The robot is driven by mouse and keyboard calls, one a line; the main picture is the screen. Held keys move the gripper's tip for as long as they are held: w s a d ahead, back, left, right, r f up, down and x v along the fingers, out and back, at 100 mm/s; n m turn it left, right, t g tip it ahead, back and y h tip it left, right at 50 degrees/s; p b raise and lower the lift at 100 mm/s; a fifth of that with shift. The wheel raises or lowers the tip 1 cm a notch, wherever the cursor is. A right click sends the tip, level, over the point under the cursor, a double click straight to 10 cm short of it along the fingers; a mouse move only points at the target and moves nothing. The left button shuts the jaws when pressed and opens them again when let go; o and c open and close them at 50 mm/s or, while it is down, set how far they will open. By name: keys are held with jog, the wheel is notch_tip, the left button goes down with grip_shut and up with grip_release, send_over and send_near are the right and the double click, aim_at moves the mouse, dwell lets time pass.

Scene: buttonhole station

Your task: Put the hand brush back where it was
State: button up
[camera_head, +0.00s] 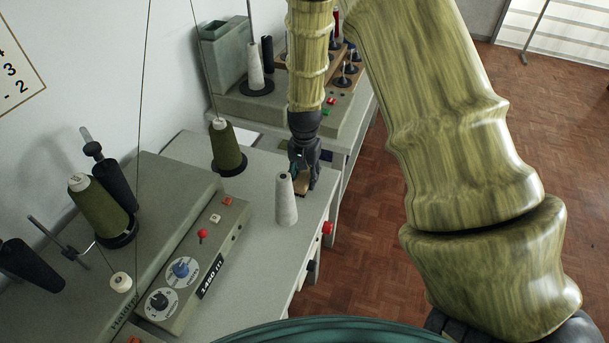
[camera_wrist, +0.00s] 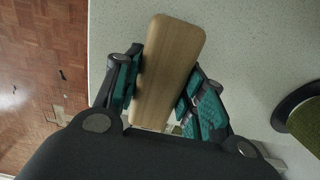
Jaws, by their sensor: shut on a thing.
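The hand brush (camera_wrist: 168,62) shows in the wrist view as a plain wooden block with rounded corners. My gripper (camera_wrist: 158,95) is shut on it, with one teal-padded finger on each side. Any bristles are hidden. In the head view my gripper (camera_head: 302,178) points down over the grey worktop near its right edge, and a small part of the brush (camera_head: 301,186) shows between the fingers. I cannot tell whether the brush touches the worktop.
A white thread cone (camera_head: 286,200) stands close to my gripper, on its near side. A green thread spool (camera_head: 227,148) stands to the left. A machine with knobs (camera_head: 180,270) fills the near left. Bare worktop (camera_head: 265,160) lies between spool and gripper.

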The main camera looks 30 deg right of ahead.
aim_at(304, 174)
jog(key=o, duration=0.9)
jog(key=shift+r, duration=0.15)
notch_tip(304, 174, up, 12)
jog(key=b, duration=0.2)
dwell(0.4)
